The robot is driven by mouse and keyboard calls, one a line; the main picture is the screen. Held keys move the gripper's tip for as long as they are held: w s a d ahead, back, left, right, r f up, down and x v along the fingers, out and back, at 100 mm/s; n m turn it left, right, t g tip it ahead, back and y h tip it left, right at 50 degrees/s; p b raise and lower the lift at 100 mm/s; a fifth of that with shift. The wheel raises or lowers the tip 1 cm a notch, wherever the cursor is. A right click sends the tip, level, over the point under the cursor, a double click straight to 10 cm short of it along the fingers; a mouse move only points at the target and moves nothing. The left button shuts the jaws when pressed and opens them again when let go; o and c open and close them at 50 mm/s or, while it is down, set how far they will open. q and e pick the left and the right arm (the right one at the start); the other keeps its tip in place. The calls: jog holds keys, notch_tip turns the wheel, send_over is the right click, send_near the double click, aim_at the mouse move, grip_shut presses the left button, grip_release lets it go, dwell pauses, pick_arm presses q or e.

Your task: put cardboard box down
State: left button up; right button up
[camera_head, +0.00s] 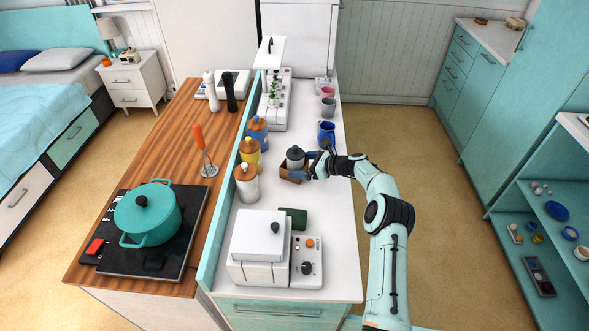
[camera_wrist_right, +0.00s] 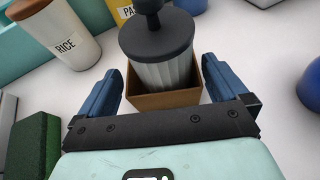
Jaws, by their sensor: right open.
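The cardboard box (camera_head: 287,177) is small, brown and open-topped. In the right wrist view the box (camera_wrist_right: 163,101) lies between the blue fingers of my right gripper (camera_wrist_right: 163,66), which are open with a gap on each side. My right gripper (camera_head: 308,166) reaches in from the right in the head view. My left gripper is not in view.
Jars, one labelled rice (camera_wrist_right: 63,45), line the teal divider. A blue pitcher (camera_head: 326,134) stands close behind my right gripper. A dark green block (camera_head: 293,218) and a white appliance (camera_head: 260,240) are nearer. The counter (camera_head: 335,235) is clear at the front right.

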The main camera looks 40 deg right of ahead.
jog(key=shift+x, duration=1.1)
jog(key=shift+d, duration=0.1)
jog(key=shift+c, duration=0.7)
jog(key=shift+r, duration=0.1)
jog(key=c, duration=0.7)
